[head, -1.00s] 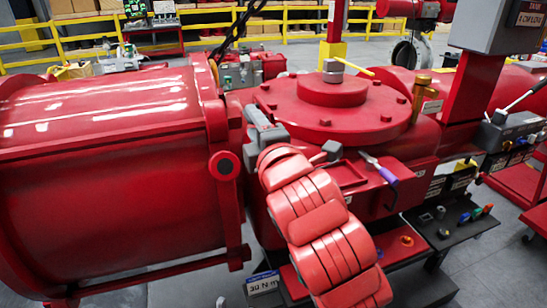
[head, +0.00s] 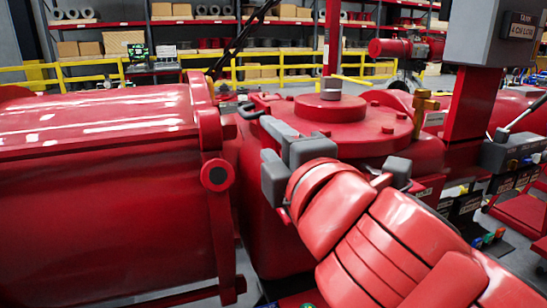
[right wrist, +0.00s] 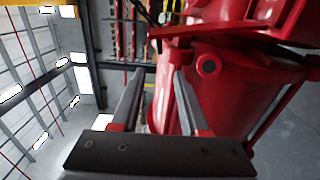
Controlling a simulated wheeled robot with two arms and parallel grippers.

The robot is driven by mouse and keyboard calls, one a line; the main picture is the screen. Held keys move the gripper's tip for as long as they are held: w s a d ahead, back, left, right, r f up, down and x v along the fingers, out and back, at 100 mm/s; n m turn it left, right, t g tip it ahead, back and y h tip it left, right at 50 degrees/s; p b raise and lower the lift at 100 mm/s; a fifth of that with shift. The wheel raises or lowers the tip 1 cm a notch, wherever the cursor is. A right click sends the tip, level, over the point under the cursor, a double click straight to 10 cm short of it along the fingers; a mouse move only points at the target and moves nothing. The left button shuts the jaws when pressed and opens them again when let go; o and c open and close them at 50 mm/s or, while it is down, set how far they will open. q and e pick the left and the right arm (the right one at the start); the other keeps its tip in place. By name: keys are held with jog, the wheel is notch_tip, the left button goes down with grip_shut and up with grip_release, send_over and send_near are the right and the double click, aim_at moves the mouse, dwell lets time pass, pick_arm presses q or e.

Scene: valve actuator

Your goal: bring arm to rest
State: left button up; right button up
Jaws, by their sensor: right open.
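My right arm is red and comes in from the lower right in the head view, in front of the red valve actuator (head: 335,128). My right gripper (head: 272,128) is grey and points away, near the gap between the actuator's round housing and its large red cylinder (head: 100,190). In the right wrist view the two fingers of the gripper (right wrist: 159,72) stand apart with nothing between them. The red cylinder (right wrist: 225,95) lies behind and right of them there. I cannot tell if the gripper touches the actuator. My left gripper is not in view.
A grey control box (head: 492,35) on a red post stands at the right. A brass fitting (head: 424,108) stands upright beside the round cover. Yellow railings (head: 230,72) and shelves with boxes (head: 125,42) are behind. The arm hides part of the actuator's front.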

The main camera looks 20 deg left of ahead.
jog(key=shift+s+d, duration=0.2)
jog(key=shift+s, duration=0.05)
